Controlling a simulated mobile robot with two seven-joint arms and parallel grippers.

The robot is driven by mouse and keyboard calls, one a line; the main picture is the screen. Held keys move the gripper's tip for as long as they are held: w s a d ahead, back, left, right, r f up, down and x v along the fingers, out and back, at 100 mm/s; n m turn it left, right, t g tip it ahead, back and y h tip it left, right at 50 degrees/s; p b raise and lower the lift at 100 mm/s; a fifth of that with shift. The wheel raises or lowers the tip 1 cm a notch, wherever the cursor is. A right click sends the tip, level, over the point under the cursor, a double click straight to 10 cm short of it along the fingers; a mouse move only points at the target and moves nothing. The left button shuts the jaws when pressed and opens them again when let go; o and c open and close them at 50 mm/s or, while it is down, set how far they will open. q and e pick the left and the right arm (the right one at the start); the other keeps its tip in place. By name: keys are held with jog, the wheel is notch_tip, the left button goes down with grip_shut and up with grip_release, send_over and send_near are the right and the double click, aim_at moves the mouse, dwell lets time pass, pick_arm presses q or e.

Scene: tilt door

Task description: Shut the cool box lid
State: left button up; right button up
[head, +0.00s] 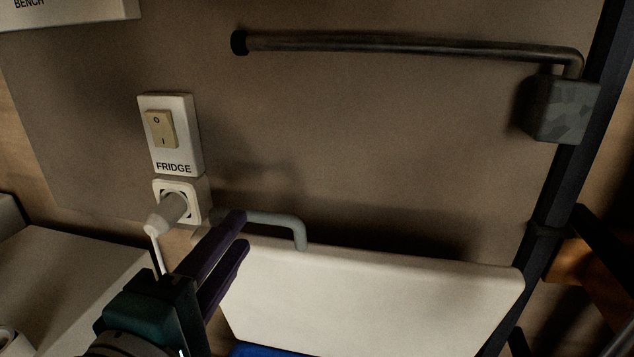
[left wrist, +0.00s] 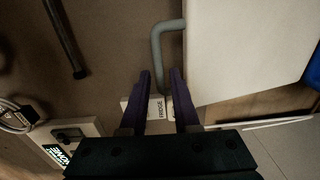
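The cool box lid (head: 370,295) is a white panel standing raised, its broad face towards me, with a grey bent handle (head: 285,222) on its top edge. In the left wrist view the lid (left wrist: 240,45) is at upper right and the handle (left wrist: 155,45) sticks out from its left side. A strip of the blue cool box (head: 262,351) shows below the lid. My left gripper (head: 241,230) has purple fingers apart, in front of the handle's left part in the head view. My right gripper is not visible.
A FRIDGE switch (head: 170,135) and a socket with a plug (head: 178,205) are on the wall left of the lid. A dark bar (head: 410,46) runs above it from a post (head: 568,195) on the right. Wall between bar and lid is clear.

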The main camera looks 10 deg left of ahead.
aim_at(254, 213)
pick_arm(q)
jog(key=w, duration=0.8)
jog(key=shift+w+d+b, duration=0.15)
jog(key=shift+w+b, duration=0.05)
jog(key=shift+b, duration=0.1)
grip_shut()
jog(key=shift+f, duration=0.1)
dwell(0.9)
